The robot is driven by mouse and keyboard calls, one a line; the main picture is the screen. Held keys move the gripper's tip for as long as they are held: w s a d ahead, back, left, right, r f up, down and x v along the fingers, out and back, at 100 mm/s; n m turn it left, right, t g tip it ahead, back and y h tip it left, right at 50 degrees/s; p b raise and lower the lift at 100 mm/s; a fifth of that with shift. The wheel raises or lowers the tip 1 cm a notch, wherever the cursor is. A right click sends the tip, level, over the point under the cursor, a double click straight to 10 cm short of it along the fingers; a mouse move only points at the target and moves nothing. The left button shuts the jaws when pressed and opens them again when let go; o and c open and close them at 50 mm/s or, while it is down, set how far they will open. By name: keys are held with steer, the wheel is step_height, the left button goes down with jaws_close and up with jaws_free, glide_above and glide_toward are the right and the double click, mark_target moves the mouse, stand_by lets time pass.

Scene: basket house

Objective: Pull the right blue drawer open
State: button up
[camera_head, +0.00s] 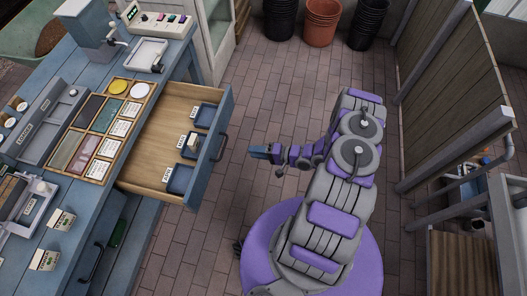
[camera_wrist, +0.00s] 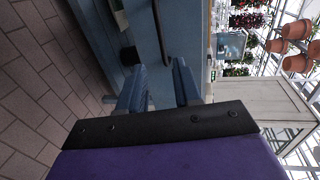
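A blue drawer (camera_head: 226,112) in the blue workbench stands pulled well out in the head view, showing its wooden floor. Its dark bar handle (camera_head: 221,148) is on the front face. In the wrist view the handle (camera_wrist: 161,32) runs along the blue drawer front, beyond my fingers. My gripper (camera_head: 256,152) is to the right of the handle, with a gap between them. In the wrist view its two blue fingers (camera_wrist: 158,80) are spread apart with nothing between them.
Small blue trays (camera_head: 204,116) with labels lie in the open drawer. A wooden sorting tray (camera_head: 98,171) and several boxes stand on the workbench (camera_head: 133,67). Black and terracotta pots (camera_head: 321,22) are at the back. Brick floor is free around my gripper.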

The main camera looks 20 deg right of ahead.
steer(key=shift+v, duration=1.5)
